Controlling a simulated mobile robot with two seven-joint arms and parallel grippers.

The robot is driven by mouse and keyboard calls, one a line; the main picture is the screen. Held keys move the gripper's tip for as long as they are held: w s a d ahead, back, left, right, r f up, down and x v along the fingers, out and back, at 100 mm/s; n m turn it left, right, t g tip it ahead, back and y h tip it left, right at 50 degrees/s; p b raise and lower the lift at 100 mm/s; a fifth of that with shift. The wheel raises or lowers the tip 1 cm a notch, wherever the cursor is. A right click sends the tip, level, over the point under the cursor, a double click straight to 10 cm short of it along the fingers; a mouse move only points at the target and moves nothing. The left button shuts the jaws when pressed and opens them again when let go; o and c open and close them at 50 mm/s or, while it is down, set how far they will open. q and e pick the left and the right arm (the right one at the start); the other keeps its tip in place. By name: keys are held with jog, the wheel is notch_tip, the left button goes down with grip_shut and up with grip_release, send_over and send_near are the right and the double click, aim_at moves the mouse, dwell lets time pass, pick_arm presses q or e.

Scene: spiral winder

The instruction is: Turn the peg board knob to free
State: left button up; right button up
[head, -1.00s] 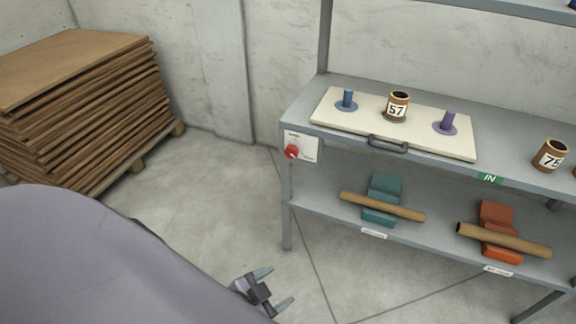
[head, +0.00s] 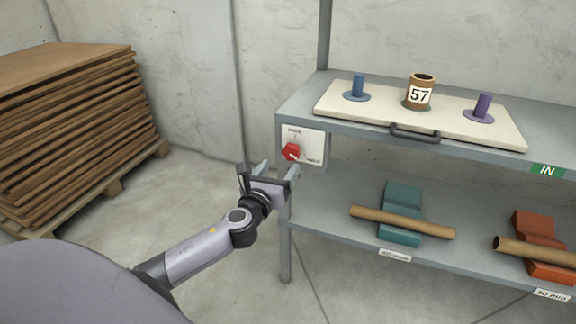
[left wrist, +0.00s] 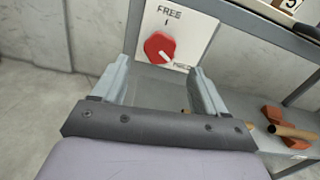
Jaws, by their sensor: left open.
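The red knob (head: 291,152) sits on a white plate (head: 313,148) on the shelf's front left end. In the left wrist view the knob (left wrist: 159,47) has a white pointer mark aimed to the lower right, toward the second label, away from FREE at the top. The peg board (head: 350,110) lies on the upper shelf with a blue peg, a purple peg and a brown tube marked 57 (head: 420,92) on its middle spot. My left gripper (head: 277,172) is open just below and in front of the knob, apart from it; its fingers (left wrist: 158,82) show empty. My right gripper is not in view.
The grey shelf's edge and left post (head: 285,240) are close to my left gripper. The lower shelf holds teal (head: 402,198) and orange (head: 540,235) cradles with cardboard tubes. A stack of brown boards (head: 70,130) stands at left. Floor between is clear.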

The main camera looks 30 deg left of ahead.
aim_at(290, 154)
pick_arm(q)
jog(key=shift+b+x, duration=0.75)
jog(key=shift+x, duration=2.65)
jog(key=c, duration=1.1)
